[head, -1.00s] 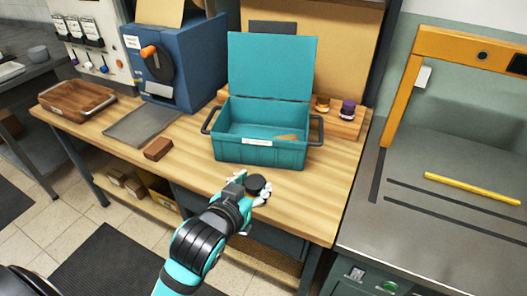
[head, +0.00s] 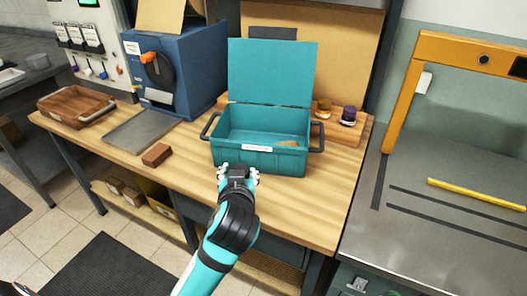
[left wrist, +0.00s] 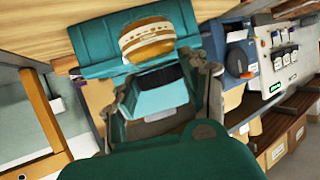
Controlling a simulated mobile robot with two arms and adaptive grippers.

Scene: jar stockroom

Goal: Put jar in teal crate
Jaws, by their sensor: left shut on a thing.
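The teal crate (head: 262,160) stands on the wooden bench with its lid (head: 271,72) raised at the back; part of it shows in the left wrist view (left wrist: 90,48). My left gripper (head: 238,170) is just in front of the crate's front wall, toward its left half. In the left wrist view, a rounded jar with amber and white bands (left wrist: 147,40) is at the fingertips, and the gripper is shut on it. In the head view, the hand hides this jar. My right gripper is not in view.
Two jars, amber (head: 323,109) and purple (head: 348,116), stand on a wooden rack behind the crate's right side. A brown block (head: 156,154), a grey plate (head: 143,129) and a wooden tray (head: 76,102) lie to the left. A small tan thing (head: 287,143) shows inside the crate.

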